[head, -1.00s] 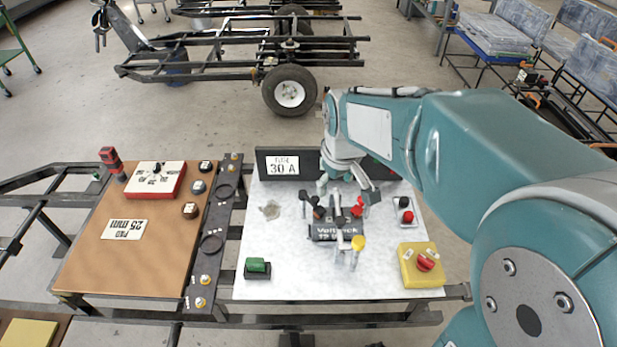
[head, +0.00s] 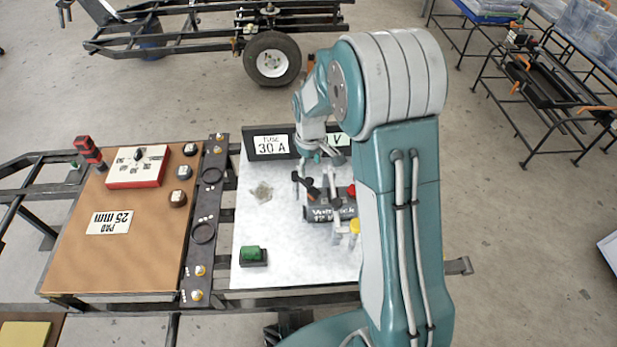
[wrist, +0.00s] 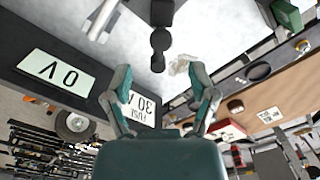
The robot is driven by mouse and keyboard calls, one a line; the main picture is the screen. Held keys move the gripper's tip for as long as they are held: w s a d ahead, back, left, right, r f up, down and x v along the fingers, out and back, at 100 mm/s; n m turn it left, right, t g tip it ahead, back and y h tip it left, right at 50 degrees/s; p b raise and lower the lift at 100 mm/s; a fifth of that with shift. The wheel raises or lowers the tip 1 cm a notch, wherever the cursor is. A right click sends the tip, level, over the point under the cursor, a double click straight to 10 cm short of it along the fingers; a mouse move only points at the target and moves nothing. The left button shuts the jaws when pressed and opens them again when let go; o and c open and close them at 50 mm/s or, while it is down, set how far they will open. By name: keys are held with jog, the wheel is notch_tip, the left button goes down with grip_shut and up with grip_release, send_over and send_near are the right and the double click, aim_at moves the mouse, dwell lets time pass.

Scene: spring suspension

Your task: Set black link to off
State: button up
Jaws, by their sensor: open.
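The black link seems to be the black-knobbed lever (head: 312,190) at the left end of the dark battery block labelled 12 V (head: 322,214), on the white board. A black knobbed stem (wrist: 158,45), likely the same lever, shows in the wrist view just beyond my fingertips. My gripper (head: 325,158) is open and empty above the far part of the board, pointing down. In the wrist view its two fingers (wrist: 160,76) are spread apart, and I see no contact with the stem. I cannot read the link's on or off marking.
A 30 A fuse sign (head: 270,145) stands at the board's back edge, beside a 0 V display (wrist: 55,76). A yellow-tipped lever (head: 355,226) and a red part (head: 351,190) sit near the battery. A green switch (head: 253,256) is front left. My arm covers the board's right side.

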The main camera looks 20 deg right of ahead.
aim_at(309, 181)
notch_tip(309, 181, down, 5)
jog(key=shift+d+f, duration=0.15)
jog(key=shift+a+f, duration=0.3)
jog(key=shift+a, duration=0.25)
jog(key=shift+d, duration=0.1)
jog(key=c, duration=0.9)
jog(key=shift+d, duration=0.3)
grip_shut()
